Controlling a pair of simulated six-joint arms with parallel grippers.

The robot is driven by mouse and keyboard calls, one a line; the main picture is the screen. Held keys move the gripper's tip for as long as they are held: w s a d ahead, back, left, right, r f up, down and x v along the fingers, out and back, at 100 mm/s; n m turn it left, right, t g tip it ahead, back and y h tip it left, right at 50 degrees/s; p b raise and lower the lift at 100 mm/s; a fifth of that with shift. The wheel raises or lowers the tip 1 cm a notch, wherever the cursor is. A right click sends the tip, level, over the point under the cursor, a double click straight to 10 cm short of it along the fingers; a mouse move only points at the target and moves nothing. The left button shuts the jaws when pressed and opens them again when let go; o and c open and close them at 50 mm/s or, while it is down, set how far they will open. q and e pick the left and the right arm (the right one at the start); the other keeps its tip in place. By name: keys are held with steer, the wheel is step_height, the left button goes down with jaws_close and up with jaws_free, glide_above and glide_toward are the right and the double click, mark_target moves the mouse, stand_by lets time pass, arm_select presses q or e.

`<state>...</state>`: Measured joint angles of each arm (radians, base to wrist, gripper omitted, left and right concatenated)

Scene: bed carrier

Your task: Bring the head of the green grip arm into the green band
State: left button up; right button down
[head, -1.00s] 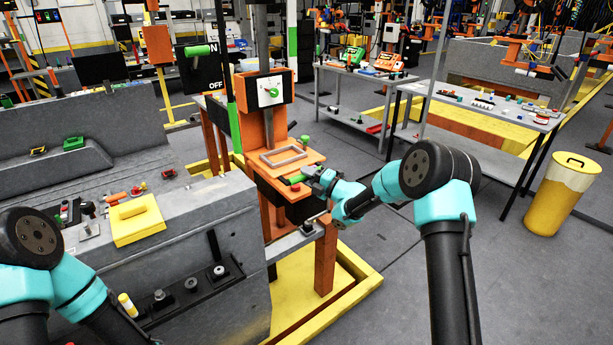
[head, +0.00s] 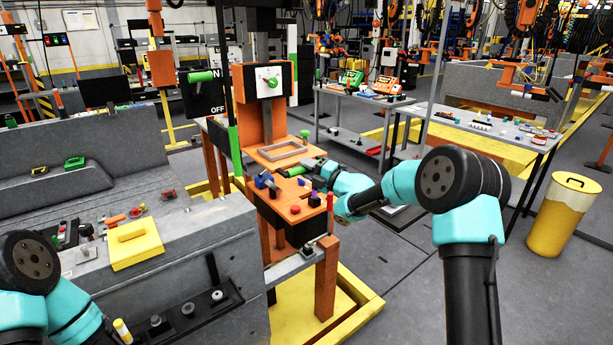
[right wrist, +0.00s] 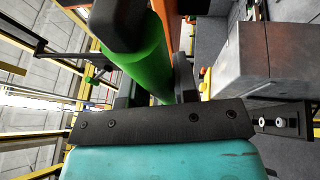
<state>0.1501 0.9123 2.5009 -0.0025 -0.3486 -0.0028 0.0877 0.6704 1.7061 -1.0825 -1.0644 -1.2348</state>
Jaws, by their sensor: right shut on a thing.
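The green grip (head: 291,171) shows at the front of the orange stand (head: 263,110). My right gripper (head: 308,166) is around it from the right; in the right wrist view the green cylinder (right wrist: 142,58) lies between my dark fingers. The arm's head and most of the arm behind the grip cannot be made out. A green band (head: 233,139) marks the upright black post left of the stand; I cannot tell whether it is the task's band. My left arm shows at the lower left, with its gripper out of the picture.
A grey frame (head: 283,150) lies on the plate above. A yellow box (head: 136,245) stands on the grey bench at left. Clear floor lies to the right, before a yellow bin (head: 563,215).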

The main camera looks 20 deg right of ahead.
steer(key=shift+f, duration=0.1)
steer(key=c, duration=0.9)
jaws_free()
steer(key=v, duration=1.7)
steer(key=shift+s+d, duration=0.15)
steer(key=shift+s, duration=0.05)
